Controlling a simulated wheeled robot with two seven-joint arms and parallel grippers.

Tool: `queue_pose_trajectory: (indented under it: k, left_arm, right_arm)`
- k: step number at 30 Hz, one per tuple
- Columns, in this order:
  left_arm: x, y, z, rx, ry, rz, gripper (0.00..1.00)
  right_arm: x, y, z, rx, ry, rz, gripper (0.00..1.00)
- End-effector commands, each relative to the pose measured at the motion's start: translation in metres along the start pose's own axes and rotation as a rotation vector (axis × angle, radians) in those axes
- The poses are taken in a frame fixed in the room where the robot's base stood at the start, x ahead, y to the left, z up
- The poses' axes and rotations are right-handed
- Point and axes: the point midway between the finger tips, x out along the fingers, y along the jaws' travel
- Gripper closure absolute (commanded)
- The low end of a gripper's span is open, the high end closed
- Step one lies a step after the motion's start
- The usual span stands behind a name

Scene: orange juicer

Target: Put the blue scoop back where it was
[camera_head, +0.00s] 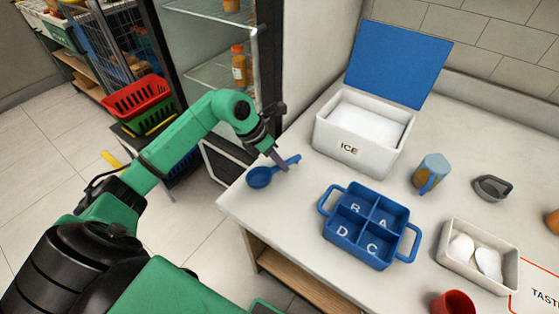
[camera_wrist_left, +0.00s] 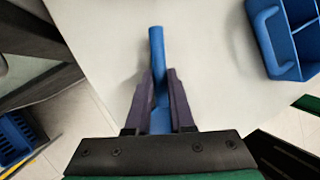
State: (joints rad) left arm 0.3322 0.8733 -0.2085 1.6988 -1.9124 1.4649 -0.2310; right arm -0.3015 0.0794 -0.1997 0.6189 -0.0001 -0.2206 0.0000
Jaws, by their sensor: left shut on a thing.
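The blue scoop (camera_head: 263,177) is at the left end of the white counter, in front of the ice box. Its bowl points left and its handle right. My left gripper (camera_head: 283,165) is shut on the scoop's handle. In the left wrist view the blue handle (camera_wrist_left: 157,45) passes between the two dark fingers (camera_wrist_left: 160,92) and sticks out beyond them; the bowl is hidden there. I cannot tell whether the scoop touches the counter. My right gripper is not in view.
A white ICE box (camera_head: 352,150) with its blue lid (camera_head: 397,62) open stands behind. The counter's left edge is close to the scoop.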

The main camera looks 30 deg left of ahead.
Motion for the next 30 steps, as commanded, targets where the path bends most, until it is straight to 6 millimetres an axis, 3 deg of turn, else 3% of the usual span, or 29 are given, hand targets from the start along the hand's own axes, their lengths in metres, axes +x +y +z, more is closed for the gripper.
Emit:
queue_pose_trajectory:
  k: [9, 10, 12, 23, 26, 30]
  left_arm:
    - [0.005, 0.001, -0.002, 0.001, -0.001, 0.001, 1.0]
    - [0.004, 0.001, -0.001, 0.001, -0.002, 0.001, 0.68]
    - [0.004, 0.001, -0.001, 0.001, -0.001, 0.0, 0.49]
    - [-0.002, 0.001, 0.0, 0.001, -0.002, 0.001, 0.49]
    - [-0.018, 0.002, 0.0, 0.002, -0.003, 0.005, 0.49]
    - [-0.056, 0.002, -0.001, 0.003, -0.003, 0.007, 0.49]
  right_arm:
    - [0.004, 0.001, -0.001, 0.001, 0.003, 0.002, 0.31]
    - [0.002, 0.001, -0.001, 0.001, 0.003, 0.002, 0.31]
    - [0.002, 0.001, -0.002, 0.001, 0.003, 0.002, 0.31]
    - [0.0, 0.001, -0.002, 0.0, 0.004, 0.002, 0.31]
    - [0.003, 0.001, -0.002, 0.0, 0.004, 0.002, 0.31]
    - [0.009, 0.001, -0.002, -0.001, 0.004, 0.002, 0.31]
